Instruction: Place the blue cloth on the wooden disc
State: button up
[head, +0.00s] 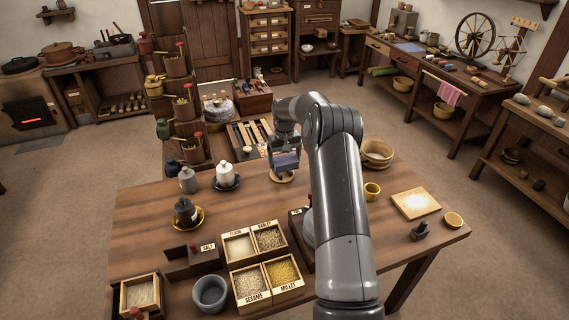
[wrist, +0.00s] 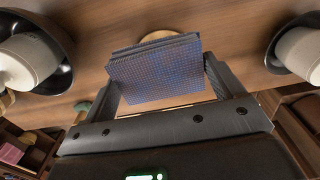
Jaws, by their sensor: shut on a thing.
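The blue cloth (head: 287,161) is a folded, checked blue pad between the fingers of my gripper (head: 285,154). In the wrist view the cloth (wrist: 155,70) fills the space between the two fingers of my gripper (wrist: 162,82), which are shut on it. The wooden disc (head: 282,178) is a pale round piece on the table, just below the cloth in the head view. In the wrist view only an edge of the disc (wrist: 158,36) shows past the cloth; the rest is hidden. I cannot tell how large the gap between cloth and disc is.
A white jar on a dark saucer (head: 226,185) stands left of the disc. Grain boxes (head: 268,240) and a grey bowl (head: 210,294) are at the front. The table's left-middle (head: 150,215) is clear.

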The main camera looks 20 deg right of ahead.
aim_at(285, 160)
jog(key=shift+f, duration=1.1)
jog(key=shift+f, duration=0.6)
jog(key=o, duration=0.8)
jog(key=shift+r, duration=0.15)
